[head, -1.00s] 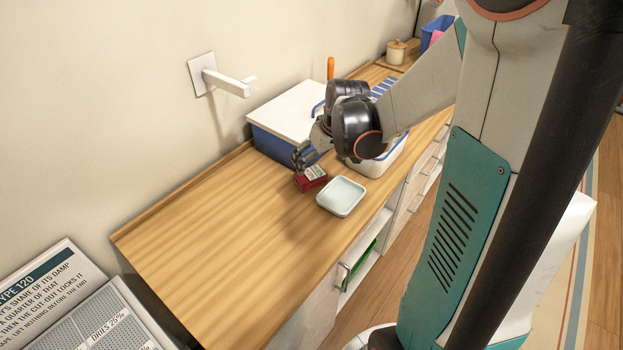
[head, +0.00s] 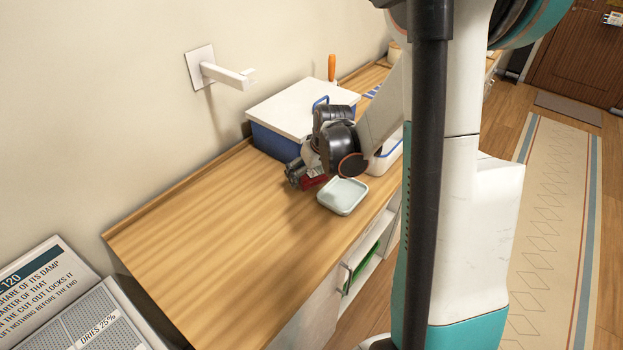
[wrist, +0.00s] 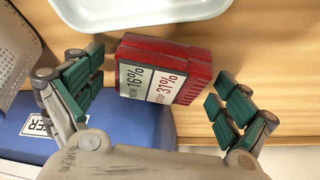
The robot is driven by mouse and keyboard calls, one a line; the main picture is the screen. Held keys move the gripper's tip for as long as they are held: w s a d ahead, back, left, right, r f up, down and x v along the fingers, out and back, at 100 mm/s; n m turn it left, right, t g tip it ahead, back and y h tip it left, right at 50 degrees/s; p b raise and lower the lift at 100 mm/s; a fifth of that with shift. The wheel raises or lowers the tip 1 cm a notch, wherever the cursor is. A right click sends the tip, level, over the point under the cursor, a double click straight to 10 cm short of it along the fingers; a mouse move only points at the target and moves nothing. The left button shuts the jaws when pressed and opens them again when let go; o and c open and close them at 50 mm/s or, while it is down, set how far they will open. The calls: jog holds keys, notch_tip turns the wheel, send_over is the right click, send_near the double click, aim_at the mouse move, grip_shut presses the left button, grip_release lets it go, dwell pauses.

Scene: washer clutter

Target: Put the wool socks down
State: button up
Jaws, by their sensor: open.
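I cannot make out wool socks in either view. A red box-shaped device (wrist: 165,70) has a pale label reading 16% and 31%. It sits on the wooden counter, and in the head view the red device (head: 314,182) is partly hidden by my gripper (head: 298,175). In the wrist view my gripper (wrist: 158,100) is open, with one green-padded finger on each side of the device. Gaps show between the fingers and the device, and nothing is held.
A pale shallow tray (head: 343,196) stands just beside the device. A blue box with a white lid (head: 300,108) is behind my gripper, and a white-rimmed container (head: 388,158) is to the right. The counter's left part (head: 210,220) is clear. A white wall bracket (head: 228,74) juts out above.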

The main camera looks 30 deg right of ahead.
jog(key=shift+r, duration=0.1)
jog(key=c, duration=1.2)
jog(key=shift+r, duration=0.1)
jog(key=shift+c, duration=0.2)
